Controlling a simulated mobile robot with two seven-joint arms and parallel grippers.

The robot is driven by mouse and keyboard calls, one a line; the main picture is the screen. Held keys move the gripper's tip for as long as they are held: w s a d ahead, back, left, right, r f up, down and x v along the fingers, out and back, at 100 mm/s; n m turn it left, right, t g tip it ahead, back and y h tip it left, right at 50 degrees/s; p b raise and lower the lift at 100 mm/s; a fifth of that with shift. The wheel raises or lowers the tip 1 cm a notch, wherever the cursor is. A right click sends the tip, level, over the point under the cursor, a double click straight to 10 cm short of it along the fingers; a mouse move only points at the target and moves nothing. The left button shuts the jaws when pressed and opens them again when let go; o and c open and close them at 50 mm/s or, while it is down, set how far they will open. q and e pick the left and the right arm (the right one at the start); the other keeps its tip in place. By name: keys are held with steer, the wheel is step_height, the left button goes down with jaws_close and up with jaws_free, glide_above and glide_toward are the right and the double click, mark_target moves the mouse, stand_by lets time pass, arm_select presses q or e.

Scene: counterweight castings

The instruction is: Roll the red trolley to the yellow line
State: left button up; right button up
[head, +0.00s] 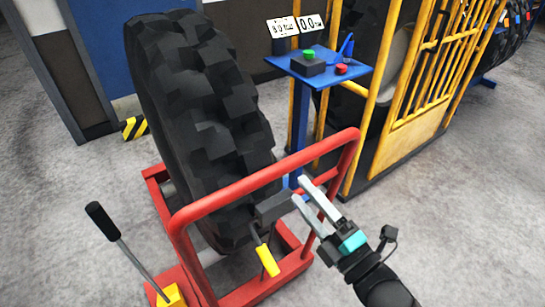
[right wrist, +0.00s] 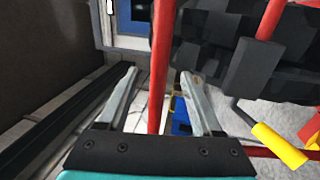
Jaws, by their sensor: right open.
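The red trolley (head: 240,187) has a tall tube handle and carries a large black knobbly tyre (head: 200,95) standing upright. My right gripper (head: 299,189) is open just below the handle's top bar, at its right part. In the right wrist view, a red trolley tube (right wrist: 160,60) runs between the two open fingers (right wrist: 159,74), with gaps on both sides. I cannot tell how deep it sits between them. My left gripper is not in view. I see no yellow line on the floor in these views.
A blue control stand (head: 299,120) with green and red buttons stands behind the trolley, beside a yellow cage (head: 420,115). A black-gripped lever (head: 120,240) is at front left. A crank's yellow handle (head: 266,260) sticks out below the bar. Grey floor is clear at right.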

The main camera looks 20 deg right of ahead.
steer(key=x, duration=1.1)
jaws_close()
stand_by(0.4)
stand_by(0.9)
